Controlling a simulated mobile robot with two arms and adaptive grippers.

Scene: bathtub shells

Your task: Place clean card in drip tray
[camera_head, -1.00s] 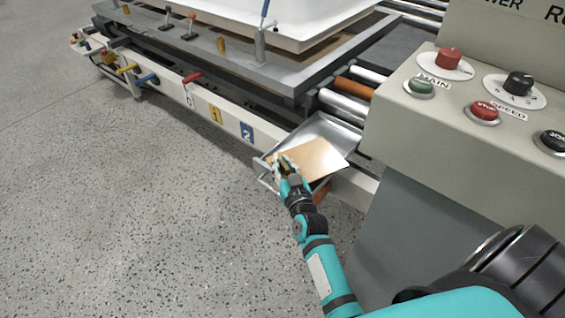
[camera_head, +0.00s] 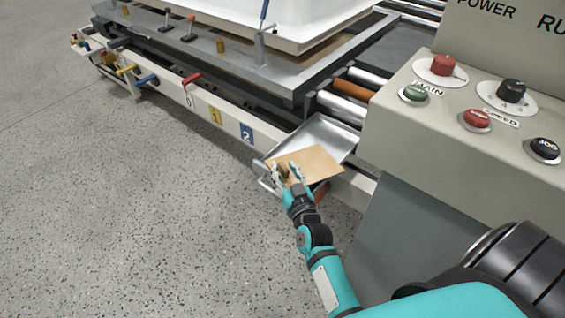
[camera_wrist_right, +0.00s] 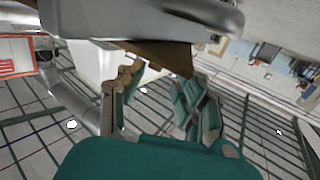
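The tan card (camera_head: 314,161) lies over the near part of the grey metal drip tray (camera_head: 323,131) in the head view; I cannot tell whether it is fully flat. My right gripper (camera_head: 287,172) is at the card's near left corner, its fingers spread apart. The right wrist view shows the two fingers (camera_wrist_right: 160,92) clearly apart, with the brown card edge (camera_wrist_right: 165,55) just beyond them and nothing pinched between them. The tray also shows at the top of that view (camera_wrist_right: 190,14). My left gripper is not in view.
A control panel (camera_head: 440,125) with buttons and knobs stands right of the tray. A roller frame (camera_head: 230,65) carrying a white tub shell (camera_head: 285,20) lies behind. Coloured levers and number plates (camera_head: 215,115) line its side. Open speckled floor (camera_head: 130,210) is at left.

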